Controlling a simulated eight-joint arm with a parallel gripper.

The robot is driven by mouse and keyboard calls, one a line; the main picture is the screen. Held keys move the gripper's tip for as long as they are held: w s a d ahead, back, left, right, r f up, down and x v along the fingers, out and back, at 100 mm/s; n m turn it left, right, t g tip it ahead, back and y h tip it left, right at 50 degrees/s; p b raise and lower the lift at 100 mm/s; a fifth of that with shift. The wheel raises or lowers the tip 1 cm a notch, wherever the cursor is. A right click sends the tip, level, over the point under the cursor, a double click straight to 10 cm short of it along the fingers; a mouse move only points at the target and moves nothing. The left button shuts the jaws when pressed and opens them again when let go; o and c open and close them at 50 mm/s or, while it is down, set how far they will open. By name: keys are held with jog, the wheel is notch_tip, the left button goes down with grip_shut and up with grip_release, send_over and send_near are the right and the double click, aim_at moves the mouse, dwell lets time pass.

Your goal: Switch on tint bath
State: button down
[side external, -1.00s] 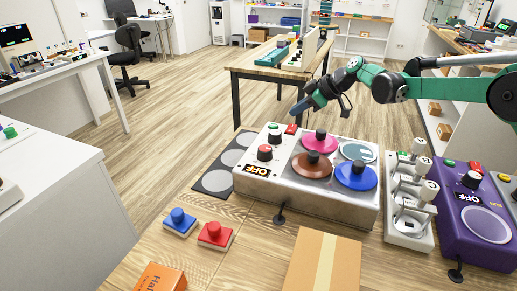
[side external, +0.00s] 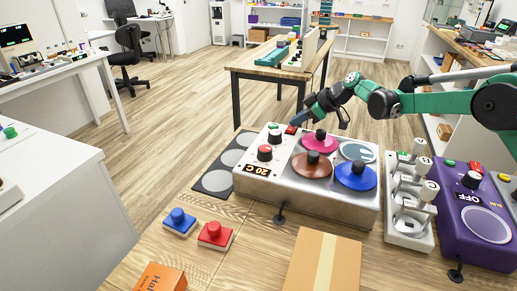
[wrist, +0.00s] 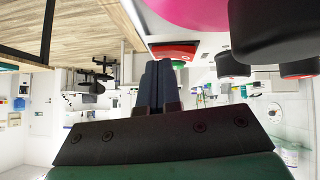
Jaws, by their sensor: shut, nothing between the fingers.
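A steel box with several lidded pots, which I take to be the tint bath (side external: 335,203), stands on the wooden table. Its display (side external: 258,169) reads "20 C". It has a red button (side external: 290,130), a green button (side external: 272,126) and two knobs, one red-topped (side external: 264,153) and one white-topped (side external: 275,137). My gripper (side external: 294,122) is shut and empty, its tips at the red button at the back edge. In the wrist view, the shut fingertips (wrist: 161,66) are close by the red button (wrist: 174,50); I cannot tell whether they touch.
Pink (side external: 320,144), brown (side external: 312,165) and blue (side external: 356,175) lids with black knobs stand up on the box. A lever panel (side external: 402,238) and a purple device (side external: 470,235) reading "OFF" stand to the right. Blue (side external: 179,223) and red (side external: 215,235) push-buttons and a carton (side external: 300,270) are in front.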

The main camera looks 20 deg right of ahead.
jog(key=shift+s+a, duration=0.1)
jog(key=shift+s+a+r, duration=0.15)
jog(key=shift+s+a, duration=0.3)
jog(key=shift+r, duration=0.15)
jog(key=shift+r, duration=0.3)
jog(key=r, duration=0.3)
jog(key=shift+s+a, duration=0.15)
jog(key=shift+a, duration=0.05)
jog(key=v, duration=1)
